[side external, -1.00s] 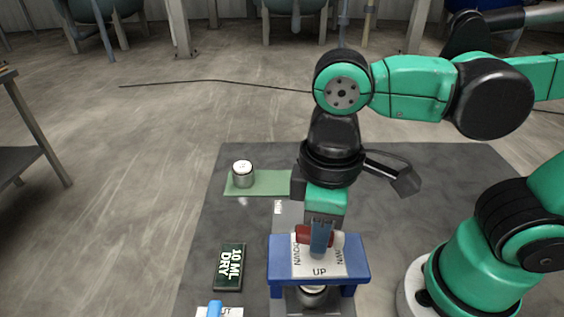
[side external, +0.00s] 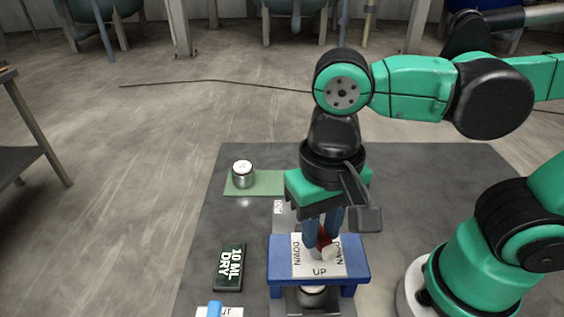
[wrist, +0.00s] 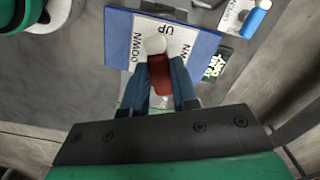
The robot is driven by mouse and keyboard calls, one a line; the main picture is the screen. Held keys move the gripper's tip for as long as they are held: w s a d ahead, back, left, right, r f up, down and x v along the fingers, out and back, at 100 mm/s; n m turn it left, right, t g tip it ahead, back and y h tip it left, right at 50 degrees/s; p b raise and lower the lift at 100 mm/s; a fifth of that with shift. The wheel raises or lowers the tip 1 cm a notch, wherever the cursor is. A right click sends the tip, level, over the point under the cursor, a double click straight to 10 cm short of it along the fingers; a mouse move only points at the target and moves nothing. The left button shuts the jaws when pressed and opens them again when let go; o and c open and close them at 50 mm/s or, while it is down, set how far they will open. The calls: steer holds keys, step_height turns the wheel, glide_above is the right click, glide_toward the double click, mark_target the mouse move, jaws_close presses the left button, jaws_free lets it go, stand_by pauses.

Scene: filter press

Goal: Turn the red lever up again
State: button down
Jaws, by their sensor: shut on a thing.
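The red lever (side external: 324,237) sits on the blue press stand (side external: 361,272), over a white label plate marked UP at the front and DOWN at both sides. Its white tip (side external: 330,253) points towards UP, slightly off towards the right-hand DOWN in the side view. In the wrist view the red lever (wrist: 160,76) lies between my two blue fingers, its white knob (wrist: 155,45) just short of the word UP. My gripper (side external: 325,236) points down and is shut on the lever. Fingers hide part of the lever and its pivot.
A metal cup (side external: 243,174) stands on a green mat (side external: 268,184) at back left. A dark "10 ML DRY" sign (side external: 230,267) lies left of the stand. A blue object (side external: 214,310) is at the bottom edge. Another metal cup (side external: 312,297) is beneath the stand.

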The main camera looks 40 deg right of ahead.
mark_target(320, 232)
steer(key=m, duration=0.4)
steer(key=shift+m, duration=0.3)
stand_by(0.3)
steer(key=c, duration=0.7)
jaws_free()
steer(key=shift+r, duration=2.8)
steer(key=shift+f, duration=0.1)
